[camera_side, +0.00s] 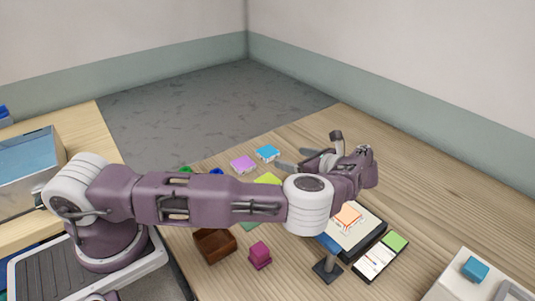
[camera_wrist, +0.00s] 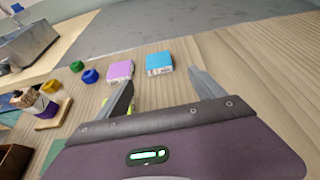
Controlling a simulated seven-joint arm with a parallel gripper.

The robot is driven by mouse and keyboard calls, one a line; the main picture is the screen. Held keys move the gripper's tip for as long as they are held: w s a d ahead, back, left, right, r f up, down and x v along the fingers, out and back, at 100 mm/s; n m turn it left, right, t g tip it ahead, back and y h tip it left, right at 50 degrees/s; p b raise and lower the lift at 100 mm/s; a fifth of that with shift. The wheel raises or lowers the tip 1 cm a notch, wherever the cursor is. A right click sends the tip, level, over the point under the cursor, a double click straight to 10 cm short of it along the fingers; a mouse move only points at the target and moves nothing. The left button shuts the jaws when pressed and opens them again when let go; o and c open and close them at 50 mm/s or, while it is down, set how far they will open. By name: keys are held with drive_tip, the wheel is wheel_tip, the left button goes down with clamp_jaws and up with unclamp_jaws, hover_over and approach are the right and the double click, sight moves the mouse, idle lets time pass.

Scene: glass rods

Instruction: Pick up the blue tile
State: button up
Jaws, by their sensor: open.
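The blue tile (camera_wrist: 158,63) lies flat on the wooden table, just beyond my fingertips in the wrist view and roughly centred between them. It has pale marks on its front edge. In the side view the blue tile (camera_side: 267,152) is near the table's far edge, to the left of my fingers. My gripper (camera_wrist: 160,80) is open and empty, and its two fingers are spread wider than the tile. In the side view my gripper (camera_side: 279,160) is low over the table. I cannot tell its exact height.
A purple tile (camera_wrist: 120,70) lies close to the blue tile's left. Green (camera_wrist: 77,66) and blue (camera_wrist: 91,76) rings lie further left. A brown box (camera_side: 215,246), a magenta block (camera_side: 260,255) and a black tray (camera_side: 357,231) are nearer the side camera. Bare table lies right.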

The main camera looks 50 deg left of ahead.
sight(271, 153)
drive_tip(key=x, duration=1)
drive_tip(key=shift+s+a+f, duration=0.1)
drive_tip(key=shift+s, duration=0.05)
drive_tip(key=c, duration=1.6)
